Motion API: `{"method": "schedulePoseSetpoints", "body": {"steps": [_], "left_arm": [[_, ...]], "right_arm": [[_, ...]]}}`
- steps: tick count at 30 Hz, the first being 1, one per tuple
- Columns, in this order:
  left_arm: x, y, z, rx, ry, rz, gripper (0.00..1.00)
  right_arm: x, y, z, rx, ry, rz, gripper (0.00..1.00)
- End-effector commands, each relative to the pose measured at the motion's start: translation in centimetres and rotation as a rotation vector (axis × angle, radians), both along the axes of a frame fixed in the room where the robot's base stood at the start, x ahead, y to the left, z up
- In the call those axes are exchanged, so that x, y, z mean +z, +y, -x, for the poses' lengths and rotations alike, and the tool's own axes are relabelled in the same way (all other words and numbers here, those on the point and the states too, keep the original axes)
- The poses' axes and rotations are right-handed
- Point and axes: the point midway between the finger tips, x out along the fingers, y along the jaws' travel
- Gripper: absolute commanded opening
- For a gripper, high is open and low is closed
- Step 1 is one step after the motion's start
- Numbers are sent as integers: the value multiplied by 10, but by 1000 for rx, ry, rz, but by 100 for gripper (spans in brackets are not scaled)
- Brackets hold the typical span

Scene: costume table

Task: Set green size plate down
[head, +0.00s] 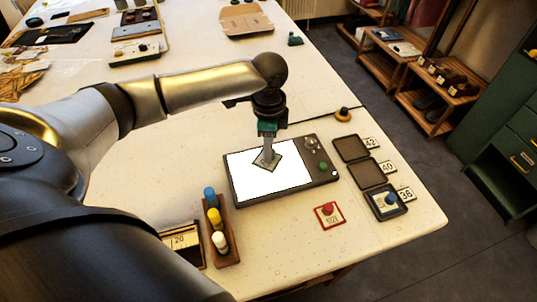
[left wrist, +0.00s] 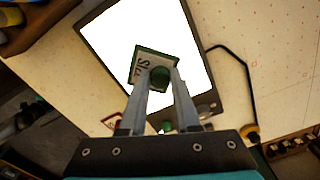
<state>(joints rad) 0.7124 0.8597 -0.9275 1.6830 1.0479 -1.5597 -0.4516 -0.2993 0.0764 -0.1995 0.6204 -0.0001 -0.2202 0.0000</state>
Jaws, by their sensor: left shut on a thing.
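The green size plate (head: 259,162) is a small square with a green edge, a pale lettered face and a green knob. My left gripper (head: 269,152) is shut on its knob, over the white lit panel of the dark box (head: 236,192). In the left wrist view the plate (left wrist: 145,58) sits tilted between the fingertips (left wrist: 161,78). I cannot tell whether it touches the panel. Dark square trays marked 42 (head: 350,148) and 40 (head: 368,174) look empty. My right gripper is not in view.
A red-edged plate (head: 322,222) lies on the table in front of the box. A wooden rack (head: 228,256) with blue, yellow and white pegs stands at the box's near left. Bare table (head: 410,232) lies to the right, near the edge.

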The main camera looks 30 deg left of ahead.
Motion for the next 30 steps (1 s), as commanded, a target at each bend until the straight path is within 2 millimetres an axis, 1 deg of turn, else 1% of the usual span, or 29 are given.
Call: {"method": "schedulePoseSetpoints", "body": {"steps": [1, 3, 6, 17, 18, 25, 30], "left_arm": [[-10, 0, 1, 1, 4, -1, 0], [-21, 0, 0, 2, 3, 0, 0], [-32, 0, 1, 0, 2, 0, 0], [-35, 0, 0, 1, 1, 0, 0], [-35, 0, 0, 0, 0, -1, 34], [-35, 0, 0, 1, 0, -1, 60], [-34, 0, 0, 1, 0, -1, 60]], "right_arm": [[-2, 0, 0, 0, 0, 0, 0], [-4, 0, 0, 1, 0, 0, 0], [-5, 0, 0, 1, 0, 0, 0], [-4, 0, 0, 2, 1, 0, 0], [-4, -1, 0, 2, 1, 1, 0], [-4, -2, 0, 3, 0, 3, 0], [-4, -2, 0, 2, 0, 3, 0]]}}
